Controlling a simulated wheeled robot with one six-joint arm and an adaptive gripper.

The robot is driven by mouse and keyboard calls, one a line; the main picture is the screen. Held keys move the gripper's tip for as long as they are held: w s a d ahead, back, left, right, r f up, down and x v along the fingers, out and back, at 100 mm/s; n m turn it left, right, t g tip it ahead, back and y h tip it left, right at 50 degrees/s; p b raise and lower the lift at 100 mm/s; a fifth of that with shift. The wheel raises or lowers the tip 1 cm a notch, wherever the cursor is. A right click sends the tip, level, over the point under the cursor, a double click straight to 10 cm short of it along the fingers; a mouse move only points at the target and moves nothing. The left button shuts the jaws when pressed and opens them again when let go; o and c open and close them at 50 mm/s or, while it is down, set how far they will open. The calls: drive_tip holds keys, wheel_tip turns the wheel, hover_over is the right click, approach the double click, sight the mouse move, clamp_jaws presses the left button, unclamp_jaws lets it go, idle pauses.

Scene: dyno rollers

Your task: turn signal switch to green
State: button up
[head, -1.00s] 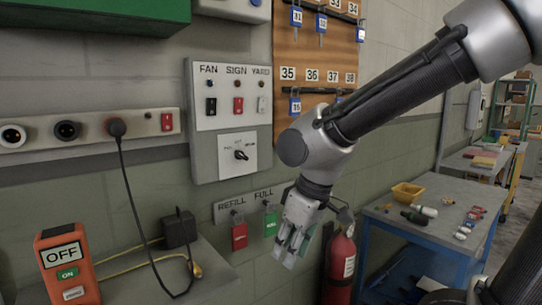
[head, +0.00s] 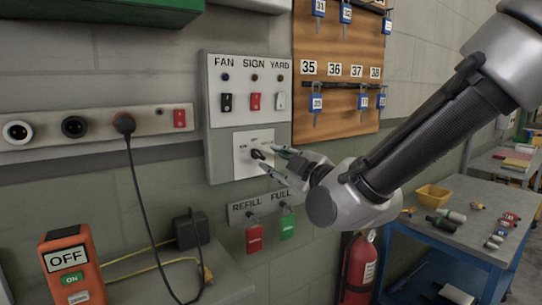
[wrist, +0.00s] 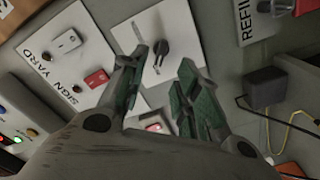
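The rotary switch is a black knob (head: 257,154) on a white plate (head: 241,163) in the lower part of the grey wall panel. Its small position labels are too blurred to read, and no green mark is legible. My gripper (head: 270,160) is at the knob from the right. In the wrist view the knob (wrist: 160,48) shows just beyond and between the two green-padded fingers of my gripper (wrist: 164,60). The fingers are apart, with a gap around the knob's line. I cannot tell whether either finger touches it.
Above are the FAN, SIGN and YARD switches, with a red SIGN rocker (head: 255,101). Below hang a red tag (head: 255,239) and a green tag (head: 287,227) under REFILL and FULL. A fire extinguisher (head: 357,271) and a blue workbench (head: 462,240) stand right.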

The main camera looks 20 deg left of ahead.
sight(259, 155)
drive_tip(key=x, duration=0.7)
drive_tip(key=shift+w+a, duration=0.2)
drive_tip(key=shift+a, duration=0.15)
clamp_jaws()
